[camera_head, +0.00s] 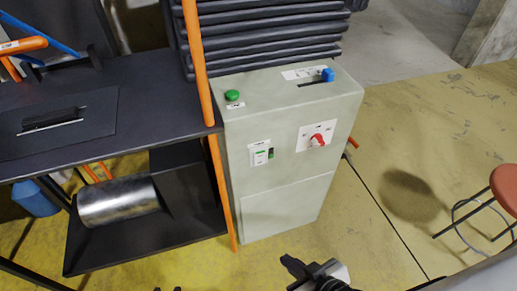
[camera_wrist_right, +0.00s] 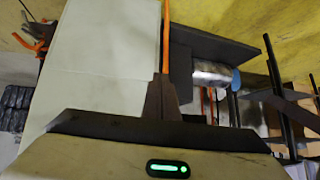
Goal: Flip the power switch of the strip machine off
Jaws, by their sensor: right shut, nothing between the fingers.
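The pale grey-green machine cabinet (camera_head: 285,205) stands in the middle of the head view. Its front has a white plate with a small green-and-black switch (camera_head: 270,154) and, to the right, a red rotary knob (camera_head: 317,139) on a white plate. Its top carries a green button (camera_head: 232,95) and a blue slider handle (camera_head: 327,75). My right gripper (camera_head: 292,264) is shut and empty at the bottom, in front of and apart from the cabinet. In the right wrist view its fingers (camera_wrist_right: 162,90) are together before the pale cabinet (camera_wrist_right: 105,45).
A dark workbench (camera_head: 150,75) with a metal roller (camera_head: 118,203) below it stands left of the cabinet. An orange post (camera_head: 203,80) runs by the cabinet's left edge. A red stool (camera_head: 506,185) is at the right. Yellow floor before the cabinet looks clear.

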